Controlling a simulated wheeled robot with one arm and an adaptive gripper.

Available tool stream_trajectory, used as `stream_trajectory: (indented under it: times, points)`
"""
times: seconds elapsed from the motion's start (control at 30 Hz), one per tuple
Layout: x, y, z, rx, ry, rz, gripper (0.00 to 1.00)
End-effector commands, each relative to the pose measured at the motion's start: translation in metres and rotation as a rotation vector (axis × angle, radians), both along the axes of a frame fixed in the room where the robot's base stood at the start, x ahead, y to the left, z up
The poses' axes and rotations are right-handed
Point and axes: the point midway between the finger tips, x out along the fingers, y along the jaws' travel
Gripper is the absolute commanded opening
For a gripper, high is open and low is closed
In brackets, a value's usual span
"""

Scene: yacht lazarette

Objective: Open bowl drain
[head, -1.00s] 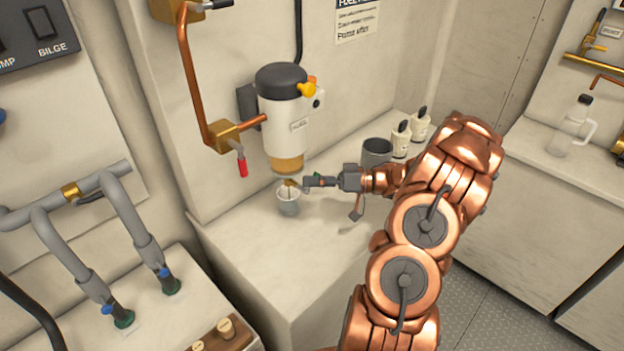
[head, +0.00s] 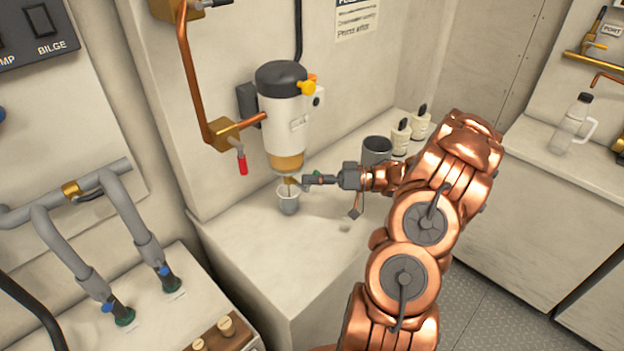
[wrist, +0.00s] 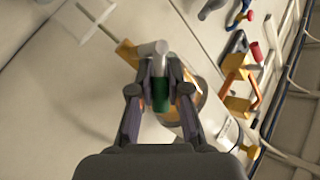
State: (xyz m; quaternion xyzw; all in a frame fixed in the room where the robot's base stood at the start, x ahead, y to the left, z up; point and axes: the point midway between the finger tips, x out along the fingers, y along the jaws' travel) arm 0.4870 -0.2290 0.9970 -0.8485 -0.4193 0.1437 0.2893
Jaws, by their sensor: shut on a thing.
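The filter (head: 288,112) is a white cylinder with a black cap, mounted on the wall. Its amber bowl (head: 288,162) is at the bottom, with a small brass drain (head: 292,180) beneath. My gripper (head: 306,181) reaches in from the right, beside the drain. In the wrist view, my gripper (wrist: 160,88) is shut on a small drain handle with a green part (wrist: 158,97) and a grey end. The amber bowl and white filter body (wrist: 226,128) lie behind the right finger. A small grey cup (head: 289,202) stands upright under the drain; a thin line shows between them.
A copper pipe (head: 188,75) and a red-handled valve (head: 242,163) are left of the filter. A dark grey canister (head: 377,150) and two white bottles (head: 401,138) stand on the ledge behind my wrist. The ledge front (head: 300,250) is clear.

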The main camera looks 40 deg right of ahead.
Motion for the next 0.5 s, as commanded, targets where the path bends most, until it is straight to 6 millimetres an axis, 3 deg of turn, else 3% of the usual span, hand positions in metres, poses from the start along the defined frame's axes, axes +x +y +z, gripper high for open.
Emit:
stream_trajectory:
  times: [0.5]
  points:
    - [-0.0015, 0.0043, 0.0022, -0.184, -0.024, 0.001, 0.00]
